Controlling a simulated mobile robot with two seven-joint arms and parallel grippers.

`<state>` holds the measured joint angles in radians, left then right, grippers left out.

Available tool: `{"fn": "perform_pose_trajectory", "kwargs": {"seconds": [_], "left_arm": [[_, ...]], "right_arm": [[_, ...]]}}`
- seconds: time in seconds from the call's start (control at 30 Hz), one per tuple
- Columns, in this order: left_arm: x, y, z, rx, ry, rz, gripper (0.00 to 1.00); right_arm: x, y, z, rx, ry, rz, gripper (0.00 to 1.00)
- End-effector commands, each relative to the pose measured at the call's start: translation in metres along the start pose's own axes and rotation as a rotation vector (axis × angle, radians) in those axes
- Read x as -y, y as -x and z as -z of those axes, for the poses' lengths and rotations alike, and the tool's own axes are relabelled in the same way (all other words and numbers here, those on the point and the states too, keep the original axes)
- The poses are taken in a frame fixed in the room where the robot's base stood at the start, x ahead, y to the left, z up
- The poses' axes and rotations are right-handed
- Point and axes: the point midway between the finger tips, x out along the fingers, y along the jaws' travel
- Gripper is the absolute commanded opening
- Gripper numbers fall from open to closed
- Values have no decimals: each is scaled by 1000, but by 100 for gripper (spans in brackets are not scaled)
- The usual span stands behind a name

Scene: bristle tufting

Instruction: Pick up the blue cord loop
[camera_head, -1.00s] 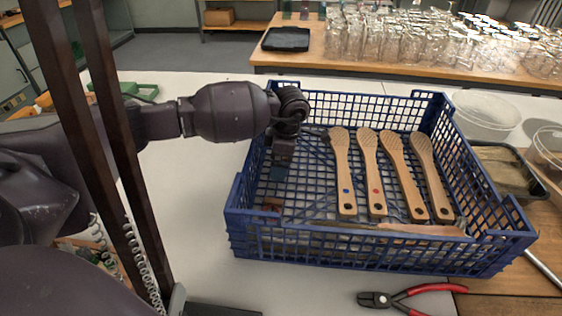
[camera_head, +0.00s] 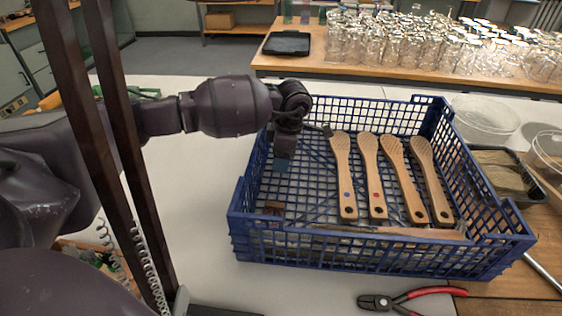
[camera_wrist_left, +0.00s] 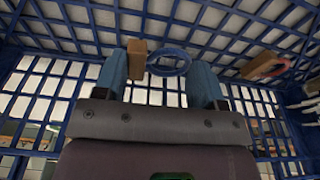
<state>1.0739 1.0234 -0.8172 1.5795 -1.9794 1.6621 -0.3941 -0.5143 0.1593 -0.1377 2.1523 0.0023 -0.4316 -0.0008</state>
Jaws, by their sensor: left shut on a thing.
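My left gripper (camera_head: 283,165) reaches down inside the blue crate (camera_head: 330,258), near its left side. In the left wrist view its two blue fingers (camera_wrist_left: 160,72) stand apart, with the ring-shaped blue cord loop (camera_wrist_left: 168,62) between their tips. The gripper is shut on the loop; the exact contact is hard to make out. A small wooden block (camera_wrist_left: 137,58) shows beside the left finger in that view. A brown block (camera_head: 274,207) also shows low in the crate in the head view. I cannot pick out the loop in the head view. My right gripper is out of view.
Several wooden brush handles (camera_head: 370,180) lie in the crate to the right of the gripper. A long wooden piece (camera_head: 400,232) lies along the front. Red-handled pliers (camera_head: 415,295) lie in front of the crate. The white table (camera_head: 200,190) is clear to the crate's left.

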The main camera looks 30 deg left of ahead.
Motion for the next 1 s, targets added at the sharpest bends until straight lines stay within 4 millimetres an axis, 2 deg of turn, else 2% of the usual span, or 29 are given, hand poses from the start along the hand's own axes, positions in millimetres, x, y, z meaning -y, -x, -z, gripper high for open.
{"fn": "perform_pose_trajectory", "kwargs": {"seconds": [0.03,0.2,0.5,0.73,1.0], "left_arm": [[-1,19,2,5,1,-11,42],[-1,63,9,5,1,-12,42],[0,132,20,4,1,-8,42],[0,162,25,1,1,-4,42],[0,172,26,0,0,-2,42]], "right_arm": [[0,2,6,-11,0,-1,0],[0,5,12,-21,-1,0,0],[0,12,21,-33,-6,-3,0],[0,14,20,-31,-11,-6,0],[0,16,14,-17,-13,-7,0]]}}
